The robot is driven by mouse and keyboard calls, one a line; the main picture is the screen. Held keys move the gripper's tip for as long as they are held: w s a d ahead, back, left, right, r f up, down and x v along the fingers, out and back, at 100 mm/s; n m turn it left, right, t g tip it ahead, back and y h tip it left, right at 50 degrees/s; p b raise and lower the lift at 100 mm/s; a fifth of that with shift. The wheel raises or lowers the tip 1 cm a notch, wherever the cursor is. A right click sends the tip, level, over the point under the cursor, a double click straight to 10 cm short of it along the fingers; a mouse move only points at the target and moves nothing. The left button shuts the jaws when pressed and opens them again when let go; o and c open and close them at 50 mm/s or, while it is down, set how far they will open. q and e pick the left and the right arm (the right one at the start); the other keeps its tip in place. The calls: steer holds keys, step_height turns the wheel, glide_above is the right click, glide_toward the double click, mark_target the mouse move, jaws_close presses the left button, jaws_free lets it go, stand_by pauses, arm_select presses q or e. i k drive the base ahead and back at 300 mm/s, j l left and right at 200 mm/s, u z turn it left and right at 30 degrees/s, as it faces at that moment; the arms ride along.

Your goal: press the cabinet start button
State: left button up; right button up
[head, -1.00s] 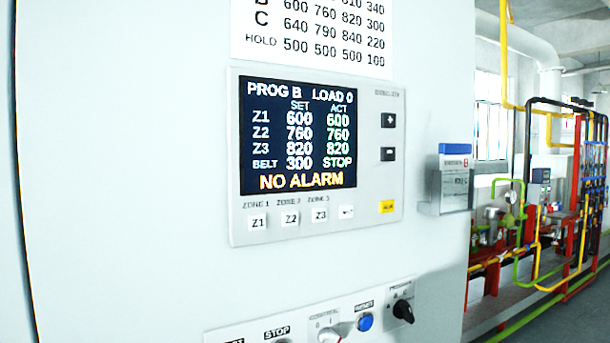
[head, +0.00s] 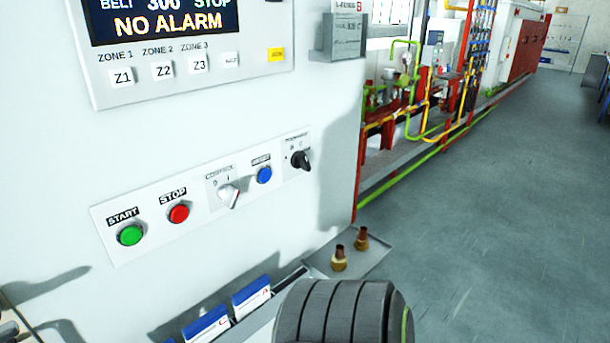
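The green start button (head: 130,235) sits at the left end of the lower button panel (head: 200,216) on the white cabinet, under a START label. The red stop button (head: 179,213) is just right of it. A dark ribbed rounded part, probably of my own arm, shows at the bottom centre. Neither gripper's fingers are in view. Nothing is seen touching the start button. The display (head: 165,20) above is partly cut off and reads NO ALARM, with the belt at STOP.
The panel also has a white control switch (head: 229,195), a blue button (head: 264,174) and a black program knob (head: 300,159). A small shelf (head: 372,262) below holds two brass fittings (head: 339,258). Blue-and-white boxes (head: 251,297) stand in a tray. Open floor (head: 490,210) lies to the right.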

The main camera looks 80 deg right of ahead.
mark_target(131, 235)
steer(key=z, duration=1.95)
